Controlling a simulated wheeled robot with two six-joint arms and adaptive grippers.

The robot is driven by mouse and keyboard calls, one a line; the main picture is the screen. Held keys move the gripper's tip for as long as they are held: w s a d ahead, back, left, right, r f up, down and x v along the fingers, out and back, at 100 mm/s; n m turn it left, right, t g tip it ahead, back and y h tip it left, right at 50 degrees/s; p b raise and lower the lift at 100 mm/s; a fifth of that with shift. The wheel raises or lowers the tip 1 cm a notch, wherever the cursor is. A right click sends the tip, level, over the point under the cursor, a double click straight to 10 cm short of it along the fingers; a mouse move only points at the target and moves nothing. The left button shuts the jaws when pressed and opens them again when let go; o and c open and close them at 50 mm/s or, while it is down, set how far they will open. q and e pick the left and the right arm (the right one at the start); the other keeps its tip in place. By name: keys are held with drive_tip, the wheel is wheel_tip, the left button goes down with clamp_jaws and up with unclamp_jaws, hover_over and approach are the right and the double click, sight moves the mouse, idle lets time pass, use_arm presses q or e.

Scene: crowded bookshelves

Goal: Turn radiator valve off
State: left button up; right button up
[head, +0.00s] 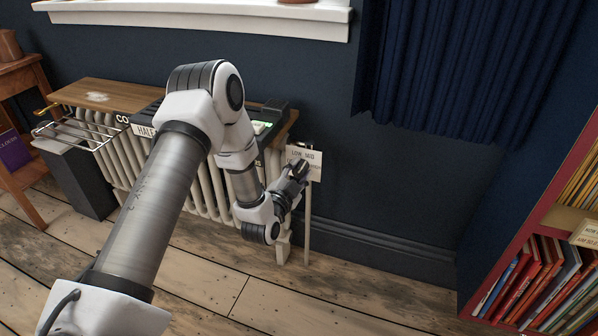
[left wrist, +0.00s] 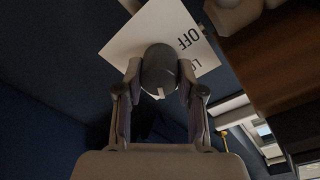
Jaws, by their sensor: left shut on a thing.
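The pale column radiator (head: 118,160) stands under the window. A white label card (head: 312,157) with "LOW MID" readable is at its right end, above a thin upright pipe (head: 308,225). My left gripper (head: 297,178) is at this end, in front of the card. In the left wrist view the grey round valve knob (left wrist: 159,66) sits between the two fingers of my left gripper (left wrist: 160,88), which are shut on it. A small white pointer mark shows on the knob. Behind it the card (left wrist: 140,32) shows "OFF"; the knob hides part of it. My right gripper is not in view.
A wooden shelf (head: 95,95) tops the radiator, with signs and a dark device (head: 265,115) on it. A wire rack (head: 75,130) and dark bin (head: 78,178) are at left. A red bookcase (head: 530,245) stands at right. Floor between radiator and bookcase is clear.

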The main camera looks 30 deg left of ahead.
use_arm(q)
drive_tip(key=shift+n, duration=0.5)
drive_tip(key=shift+n+p, duration=0.3)
drive_tip(key=shift+n, duration=0.7)
drive_tip(key=n, duration=0.2)
drive_tip(key=shift+n, duration=0.3)
drive_tip(key=n, duration=0.5)
drive_tip(key=shift+a+n, duration=0.15)
drive_tip(key=shift+n, duration=0.15)
drive_tip(key=n, duration=0.3)
drive_tip(key=n+b, duration=0.1)
drive_tip(key=n, duration=0.2)
drive_tip(key=shift+f+n+t+y, duration=0.15)
drive_tip(key=shift+n+t+y, duration=0.15)
drive_tip(key=shift+y, duration=0.1)
drive_tip(key=n+b, duration=0.2)
drive_tip(key=n, duration=0.2)
drive_tip(key=shift+a+n, duration=0.1)
drive_tip(key=shift+n, duration=0.2)
drive_tip(key=shift+n+y+b, duration=0.3)
drive_tip(key=shift+n+b, duration=0.05)
drive_tip(key=shift+n, duration=0.85)
